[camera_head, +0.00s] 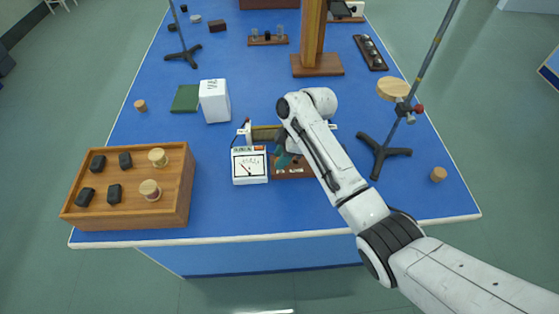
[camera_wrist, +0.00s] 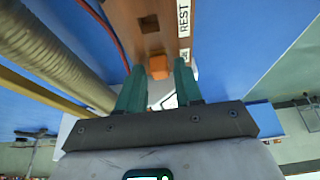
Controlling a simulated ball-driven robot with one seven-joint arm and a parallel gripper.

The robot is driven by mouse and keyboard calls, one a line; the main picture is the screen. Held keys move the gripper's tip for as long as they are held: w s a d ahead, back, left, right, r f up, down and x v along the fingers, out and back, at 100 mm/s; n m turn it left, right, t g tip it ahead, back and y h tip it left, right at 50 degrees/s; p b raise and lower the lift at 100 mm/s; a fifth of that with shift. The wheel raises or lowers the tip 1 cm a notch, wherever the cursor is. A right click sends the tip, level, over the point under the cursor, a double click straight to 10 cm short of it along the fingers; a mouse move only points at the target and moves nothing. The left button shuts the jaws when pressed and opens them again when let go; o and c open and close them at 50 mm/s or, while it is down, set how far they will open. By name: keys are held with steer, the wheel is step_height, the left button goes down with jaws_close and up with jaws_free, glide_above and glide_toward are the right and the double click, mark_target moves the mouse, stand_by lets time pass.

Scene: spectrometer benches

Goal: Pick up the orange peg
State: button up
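The orange peg (camera_wrist: 158,67) shows in the wrist view as a small square-ended block. It sits at the near end of a brown wooden block (camera_wrist: 172,37), which has an empty dark square hole and white labels, one reading "REST". My gripper (camera_wrist: 159,72) is open, with one green finger on each side of the peg in the picture. I see gaps beside the peg, and cannot tell how deep the fingers reach. In the head view my gripper (camera_head: 284,158) is over the wooden block (camera_head: 292,172), and the peg is hidden there.
A white meter (camera_head: 249,166) stands just left of the wooden block. A brass-coloured tube (camera_wrist: 55,55) and a red cable pass close to my gripper. A stand (camera_head: 384,153) is to the right; a wooden tray (camera_head: 183,192) is at the left.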

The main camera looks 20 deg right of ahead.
jaws_close()
steer(key=shift+r, duration=0.15)
steer(key=shift+r, duration=0.55)
steer(key=s+d+r+p, duration=0.3)
steer(key=s+r+p, duration=0.4)
steer(key=s+r, duration=0.6)
steer(key=shift+s+r, duration=0.35)
steer(key=shift+r, duration=0.5)
